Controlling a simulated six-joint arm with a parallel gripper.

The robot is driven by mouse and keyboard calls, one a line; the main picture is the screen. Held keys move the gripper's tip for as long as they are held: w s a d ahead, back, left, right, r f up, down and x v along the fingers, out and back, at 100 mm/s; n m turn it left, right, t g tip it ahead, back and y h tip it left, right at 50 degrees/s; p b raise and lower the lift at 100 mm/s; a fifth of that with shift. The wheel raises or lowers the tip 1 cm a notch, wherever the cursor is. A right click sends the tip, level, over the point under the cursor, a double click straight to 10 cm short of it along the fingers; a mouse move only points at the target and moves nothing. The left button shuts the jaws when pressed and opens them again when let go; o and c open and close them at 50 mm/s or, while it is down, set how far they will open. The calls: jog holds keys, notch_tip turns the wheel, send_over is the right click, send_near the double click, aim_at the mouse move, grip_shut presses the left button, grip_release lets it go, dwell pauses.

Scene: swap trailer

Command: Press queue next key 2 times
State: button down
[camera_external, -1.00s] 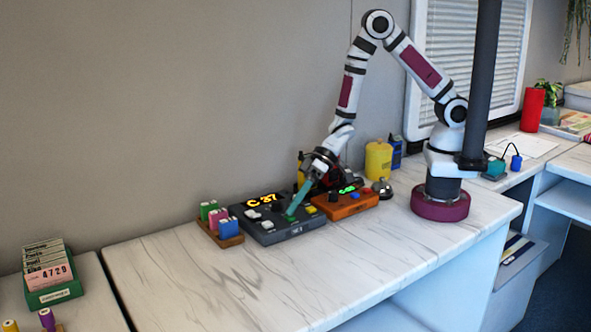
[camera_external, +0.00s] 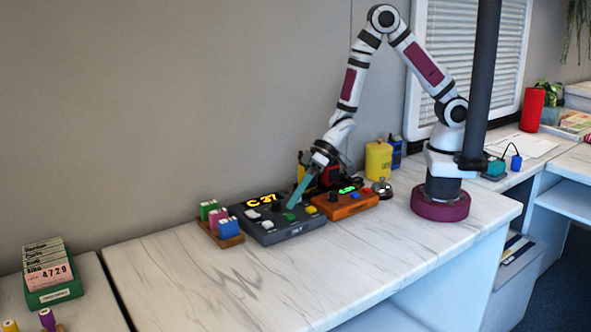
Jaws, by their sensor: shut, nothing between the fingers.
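A dark grey queue console (camera_external: 285,236) stands on the counter with a lit yellow display (camera_external: 262,200) that reads C 37. Its top has white keys (camera_external: 252,214), a green key (camera_external: 290,216) and a yellow key (camera_external: 311,210). I cannot read which one is the queue next key. My gripper (camera_external: 291,206) is shut and empty, with teal fingers pointing down at the console. Its tip is just above or at the green key; I cannot tell whether they touch.
An orange device (camera_external: 346,207) with a green display stands right of the console, with a bell (camera_external: 382,187) beyond it. A wooden rack of coloured blocks (camera_external: 221,226) stands close on the left. The counter in front (camera_external: 230,275) is clear.

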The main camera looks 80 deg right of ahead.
aim_at(295, 219)
jog(key=shift+r, duration=0.1)
notch_tip(295, 219, up, 5)
jog(key=shift+f, duration=0.1)
dwell(0.3)
dwell(0.6)
jog(key=s+d+r+m+h, duration=0.2)
jog(key=s+d+r+h, duration=0.15)
jog(key=d, duration=0.55)
jog(key=s+d+r+m+h, duration=0.25)
jog(key=d+r+h, duration=0.2)
jog(key=d, duration=0.45)
jog(key=s+a+r+m+g+y, duration=0.1)
jog(key=s+g, duration=0.2)
jog(key=s, duration=0.7)
jog(key=s+a+r+m+g+y, duration=0.1)
jog(key=s+a+g, duration=0.1)
jog(key=s, duration=0.8)
jog(key=shift+a+r+g+y, duration=0.3)
jog(key=shift+r+g, duration=0.1)
jog(key=shift+g, duration=0.1)
